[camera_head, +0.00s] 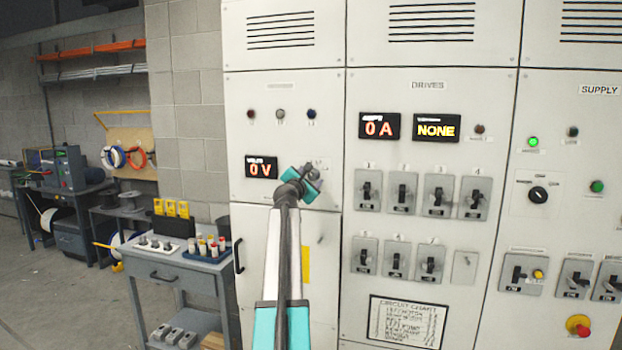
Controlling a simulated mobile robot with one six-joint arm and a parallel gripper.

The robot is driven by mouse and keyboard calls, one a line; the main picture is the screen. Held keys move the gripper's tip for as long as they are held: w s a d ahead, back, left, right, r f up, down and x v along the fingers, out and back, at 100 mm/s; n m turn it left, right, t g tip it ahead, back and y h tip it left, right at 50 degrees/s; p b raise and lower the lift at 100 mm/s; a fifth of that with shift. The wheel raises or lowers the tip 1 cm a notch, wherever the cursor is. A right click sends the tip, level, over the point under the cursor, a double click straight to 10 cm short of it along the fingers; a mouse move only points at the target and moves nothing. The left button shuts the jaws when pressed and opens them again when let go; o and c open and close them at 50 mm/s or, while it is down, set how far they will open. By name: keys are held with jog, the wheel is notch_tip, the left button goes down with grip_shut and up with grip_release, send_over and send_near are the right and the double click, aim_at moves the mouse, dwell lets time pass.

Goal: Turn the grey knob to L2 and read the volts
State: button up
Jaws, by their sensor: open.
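The volts display (261,168) on the left cabinet reads 0 V in red. My gripper (312,172) is in front of the cabinet panel just right of that display. Its jaws are open, and I see nothing held between them. The grey knob cannot be made out; my gripper and wrist cover the panel there and may hide it. Small marks show on the panel beside the gripper, too small to read. I cannot tell whether the gripper touches anything.
Three indicator lamps (280,115) sit above the volts display. The DRIVES cabinet has a 0 A display (379,126), a NONE display (436,128) and several switches (402,192). A black selector (538,195) is on the SUPPLY cabinet. A grey cart (180,258) stands left.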

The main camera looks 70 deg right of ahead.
jog(key=c, duration=1)
jog(key=shift+c, duration=0.2)
jog(key=shift+f+m+b, duration=0.15)
jog(key=shift+m+b, duration=0.25)
jog(key=shift+b, duration=0.1)
jog(key=m+b, duration=0.3)
jog(key=shift+f, duration=0.1)
jog(key=shift+m+b, duration=1.6)
jog(key=shift+m, duration=0.4)
jog(key=o, duration=1)
jog(key=shift+r, duration=0.2)
jog(key=shift+o, duration=0.2)
jog(key=shift+a, duration=0.2)
